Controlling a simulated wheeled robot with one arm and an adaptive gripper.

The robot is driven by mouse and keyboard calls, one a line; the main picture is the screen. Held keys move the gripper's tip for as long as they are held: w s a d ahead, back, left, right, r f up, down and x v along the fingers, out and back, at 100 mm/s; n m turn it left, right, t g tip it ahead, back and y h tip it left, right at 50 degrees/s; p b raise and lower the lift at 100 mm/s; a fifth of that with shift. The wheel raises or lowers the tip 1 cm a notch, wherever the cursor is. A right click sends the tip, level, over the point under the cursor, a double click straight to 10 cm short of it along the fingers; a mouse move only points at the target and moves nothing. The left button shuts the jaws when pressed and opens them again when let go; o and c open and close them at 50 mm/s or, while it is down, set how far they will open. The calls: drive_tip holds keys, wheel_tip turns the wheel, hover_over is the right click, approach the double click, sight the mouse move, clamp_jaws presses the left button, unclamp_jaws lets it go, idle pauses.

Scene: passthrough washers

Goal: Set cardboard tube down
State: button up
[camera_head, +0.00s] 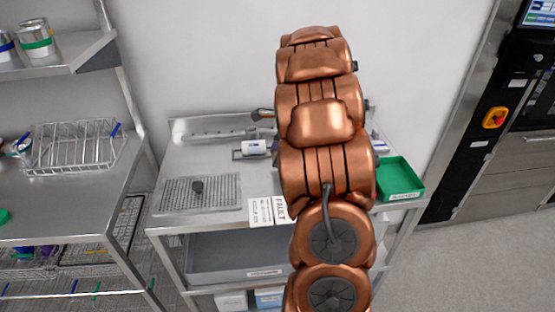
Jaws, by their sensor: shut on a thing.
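My copper-coloured arm rises through the middle of the view and covers part of the steel table (190,160) behind it. My gripper cannot be made out; the arm's own links hide its end. I cannot make out a cardboard tube anywhere in the view. A small grey and dark piece shows at the arm's left edge above the table, but I cannot tell what it is.
The table carries a perforated drain plate (215,192), a small white device (254,147), labels (268,211) and a green tray (398,178) at right. A grey bin (235,258) sits below. Left, a steel shelf holds a wire basket (72,150). A dark machine (490,120) stands right.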

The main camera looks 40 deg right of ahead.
drive_tip(key=shift+f+p, duration=0.35)
drive_tip(key=shift+f, duration=1.05)
drive_tip(key=shift+f, duration=0.15)
drive_tip(key=o, duration=0.8)
drive_tip(key=shift+o, duration=0.2)
drive_tip(key=b+v, duration=0.2)
drive_tip(key=v, duration=1)
